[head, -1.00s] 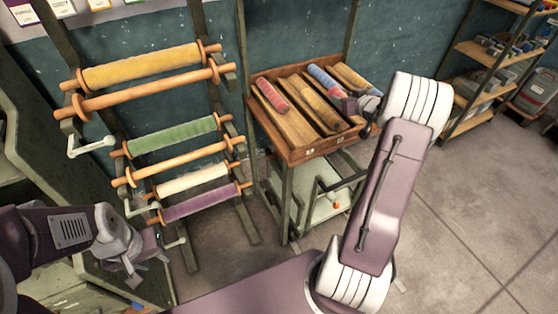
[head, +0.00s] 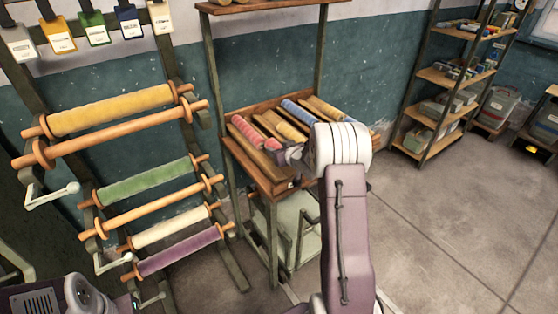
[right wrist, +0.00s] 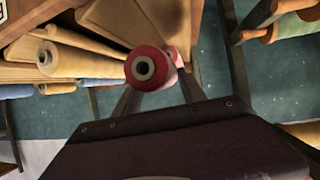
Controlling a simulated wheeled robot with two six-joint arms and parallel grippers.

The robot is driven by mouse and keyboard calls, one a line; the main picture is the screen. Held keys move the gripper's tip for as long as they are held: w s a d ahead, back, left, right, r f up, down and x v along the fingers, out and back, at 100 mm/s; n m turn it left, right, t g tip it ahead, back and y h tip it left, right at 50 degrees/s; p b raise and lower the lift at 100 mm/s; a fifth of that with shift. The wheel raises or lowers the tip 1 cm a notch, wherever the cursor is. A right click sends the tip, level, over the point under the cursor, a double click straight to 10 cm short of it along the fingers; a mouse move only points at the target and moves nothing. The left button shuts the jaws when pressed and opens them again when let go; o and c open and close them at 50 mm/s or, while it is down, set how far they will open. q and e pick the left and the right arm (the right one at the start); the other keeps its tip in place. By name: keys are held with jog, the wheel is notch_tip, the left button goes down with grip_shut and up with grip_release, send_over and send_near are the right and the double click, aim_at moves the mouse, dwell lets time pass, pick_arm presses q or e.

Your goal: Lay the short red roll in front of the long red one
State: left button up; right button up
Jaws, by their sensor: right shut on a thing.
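In the head view a long red roll (head: 244,132) lies in the leftmost slot of the slanted wooden tray (head: 266,180). My right gripper (head: 287,153) is over the tray's front, just right of that roll's near end. In the right wrist view my right gripper (right wrist: 156,82) is shut on a short red roll (right wrist: 146,68), whose round end with a grey core faces the camera. Part of a pinkish-red roll (right wrist: 172,54) shows close behind it. Whether the two touch, I cannot tell. My left wrist is at the lower left of the head view; its fingers are not clear.
Tan rolls (head: 290,130) and a blue roll (head: 300,115) lie in the tray's other slots. A rack of yellow (head: 110,108), green (head: 148,180), white and purple rolls stands at the left. Shelves (head: 450,78) stand at the back right, with open floor before them.

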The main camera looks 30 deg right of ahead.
jog(key=shift+s+a+f, duration=0.15)
jog(key=shift+f, duration=0.15)
notch_tip(320, 180, down, 3)
jog(key=shift+r, duration=0.1)
jog(key=shift+f, duration=0.25)
jog(key=shift+f+b, duration=0.3)
jog(key=shift+b, duration=0.2)
jog(key=o, duration=1.5)
jog(key=shift+c, duration=0.2)
jog(key=shift+r, duration=0.15)
